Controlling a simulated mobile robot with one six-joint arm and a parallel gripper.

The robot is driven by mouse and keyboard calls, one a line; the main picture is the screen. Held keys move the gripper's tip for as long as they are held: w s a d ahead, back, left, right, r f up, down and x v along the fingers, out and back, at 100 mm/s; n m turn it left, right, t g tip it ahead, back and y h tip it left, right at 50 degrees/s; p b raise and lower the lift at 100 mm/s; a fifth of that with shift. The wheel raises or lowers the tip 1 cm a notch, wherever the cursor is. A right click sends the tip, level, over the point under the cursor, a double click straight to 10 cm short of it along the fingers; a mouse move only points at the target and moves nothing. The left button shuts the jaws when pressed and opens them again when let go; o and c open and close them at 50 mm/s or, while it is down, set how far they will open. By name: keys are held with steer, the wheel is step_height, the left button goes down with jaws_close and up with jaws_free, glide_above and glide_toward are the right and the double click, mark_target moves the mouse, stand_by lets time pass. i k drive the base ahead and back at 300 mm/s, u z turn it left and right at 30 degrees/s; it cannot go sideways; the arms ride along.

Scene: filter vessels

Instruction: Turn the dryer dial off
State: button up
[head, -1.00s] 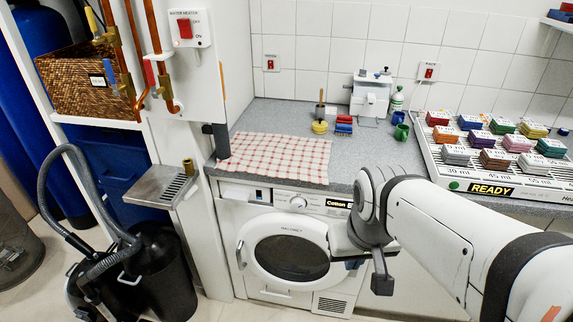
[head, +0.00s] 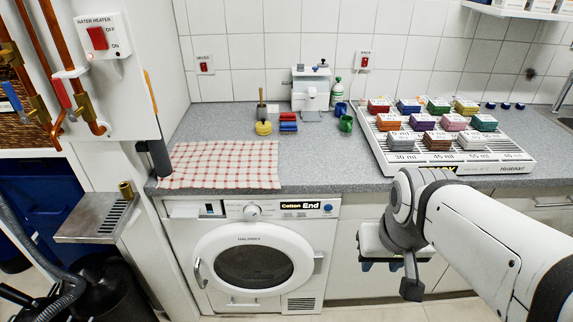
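The dryer (head: 205,262) is a white front-loading machine under the counter at the lower left, with its round door closed. Its dial (head: 252,212) is a round pale knob at the top middle of the front panel. Which setting it points to is too small to tell. A dark display (head: 300,206) to the right of the dial reads "Cotton End". My gripper (head: 380,265) hangs in front of the cabinet to the right of the dryer, apart from the dial and lower than it. Dark blue tips show below its pale body, but their gap is unclear.
A checked cloth (head: 222,165) lies on the counter (head: 330,172) above the dryer. A rack (head: 520,168) of colored blocks stands at the right. A metal drip shelf (head: 92,222) juts out at the left. Space before the dryer front looks clear.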

mark_target(252, 213)
steer(key=z, duration=2.3)
steer(key=k, duration=2.4)
steer(key=u, duration=0.7)
steer(key=i, duration=1)
steer(key=u, duration=0.1)
